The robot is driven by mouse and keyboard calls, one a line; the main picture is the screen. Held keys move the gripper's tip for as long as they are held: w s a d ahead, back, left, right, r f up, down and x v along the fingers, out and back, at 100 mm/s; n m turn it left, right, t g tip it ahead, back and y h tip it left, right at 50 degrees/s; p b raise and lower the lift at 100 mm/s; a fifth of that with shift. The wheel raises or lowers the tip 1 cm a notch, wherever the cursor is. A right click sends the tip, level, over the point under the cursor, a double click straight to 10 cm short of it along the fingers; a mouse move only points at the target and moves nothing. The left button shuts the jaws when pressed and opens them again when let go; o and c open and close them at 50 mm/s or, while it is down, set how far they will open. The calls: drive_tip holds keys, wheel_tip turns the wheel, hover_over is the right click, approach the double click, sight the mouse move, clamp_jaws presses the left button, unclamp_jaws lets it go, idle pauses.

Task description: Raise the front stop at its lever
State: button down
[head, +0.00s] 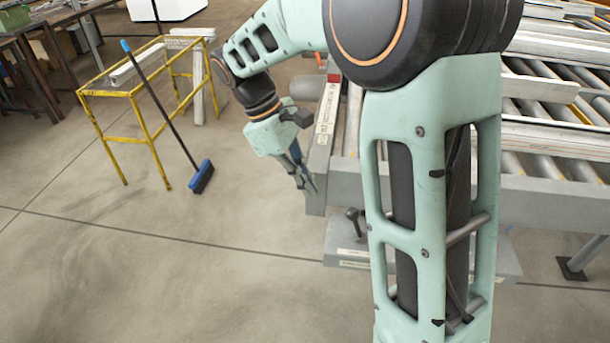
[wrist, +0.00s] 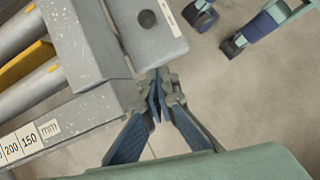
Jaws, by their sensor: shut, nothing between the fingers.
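The lever is a short rod with a dark ball knob (head: 353,214), low at the near end of the roller bench (head: 540,188), above a grey box with a pale label (head: 350,255). A dark round shape on the grey box (wrist: 147,18) in the wrist view looks like this knob from above. I cannot clearly tell which part is the front stop. My gripper (head: 310,190) is shut and empty, pointing down beside the bench's corner, left of and above the lever. In the wrist view the closed fingertips (wrist: 157,92) are near the bench edge; contact cannot be told.
A scale strip (wrist: 28,141) runs along the bench edge next to grey rollers (wrist: 30,85). A yellow stand (head: 138,118) and a blue broom (head: 202,177) are at the left. My arm covers part of the bench.

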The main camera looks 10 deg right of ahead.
sight(356, 226)
drive_tip(key=s+d+f, duration=0.2)
drive_tip(key=d+f, duration=0.1)
drive_tip(key=d, duration=0.2)
drive_tip(key=shift+s+d+f, duration=0.2)
drive_tip(key=shift+s+f, duration=0.1)
drive_tip(key=shift+s, duration=0.05)
drive_tip(key=shift+r+p, duration=0.1)
drive_tip(key=shift+p, duration=0.2)
